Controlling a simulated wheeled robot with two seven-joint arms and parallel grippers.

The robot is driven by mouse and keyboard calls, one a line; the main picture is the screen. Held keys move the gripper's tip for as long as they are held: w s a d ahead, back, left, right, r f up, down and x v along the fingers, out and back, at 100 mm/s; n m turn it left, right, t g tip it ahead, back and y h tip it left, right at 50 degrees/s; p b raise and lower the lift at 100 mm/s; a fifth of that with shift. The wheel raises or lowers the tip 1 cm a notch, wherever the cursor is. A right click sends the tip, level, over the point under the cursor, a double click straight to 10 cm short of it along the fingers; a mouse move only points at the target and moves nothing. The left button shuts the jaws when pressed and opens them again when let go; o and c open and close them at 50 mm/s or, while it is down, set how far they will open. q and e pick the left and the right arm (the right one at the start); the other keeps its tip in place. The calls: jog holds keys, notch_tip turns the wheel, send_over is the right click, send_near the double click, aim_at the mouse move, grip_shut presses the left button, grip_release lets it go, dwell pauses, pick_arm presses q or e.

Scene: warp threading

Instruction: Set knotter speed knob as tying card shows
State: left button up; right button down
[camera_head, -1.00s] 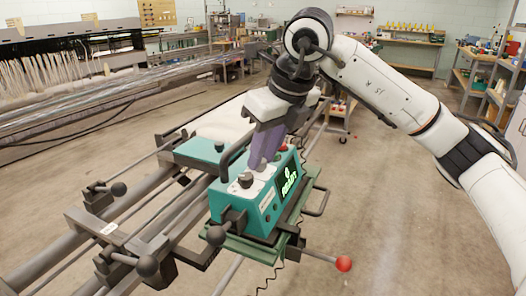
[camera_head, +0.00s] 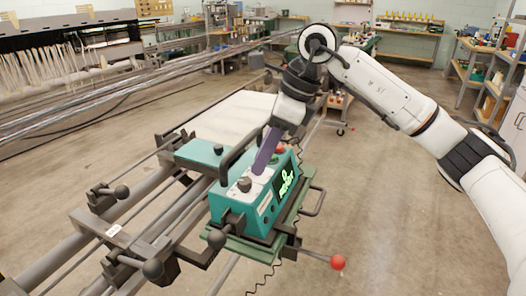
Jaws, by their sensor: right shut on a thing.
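The teal knotter (camera_head: 232,208) sits on the rails in the middle of the view, with a lit green display (camera_head: 287,184) on its right side. A dark knob (camera_head: 244,184) stands bare on its pale top panel. My right gripper (camera_head: 259,170) points down at that panel just behind this knob, its purple-grey fingers seen narrow edge-on. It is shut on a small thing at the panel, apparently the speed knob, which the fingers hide. I cannot read a setting. I cannot make out a tying card. My left gripper is not in view.
A dark carry handle (camera_head: 238,145) arches beside the gripper. A red button (camera_head: 280,149) is behind the fingers. A red ball lever (camera_head: 337,262) sticks out at the lower right. Black clamp handles (camera_head: 120,191) stand on the rails at left. Open floor lies to the right.

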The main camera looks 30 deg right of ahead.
dwell(0.3)
jog(key=c, duration=1.5)
grip_release()
jog(key=shift+p+v, duration=0.4)
jog(key=shift+v, duration=4.85)
jog(key=shift+f, duration=0.1)
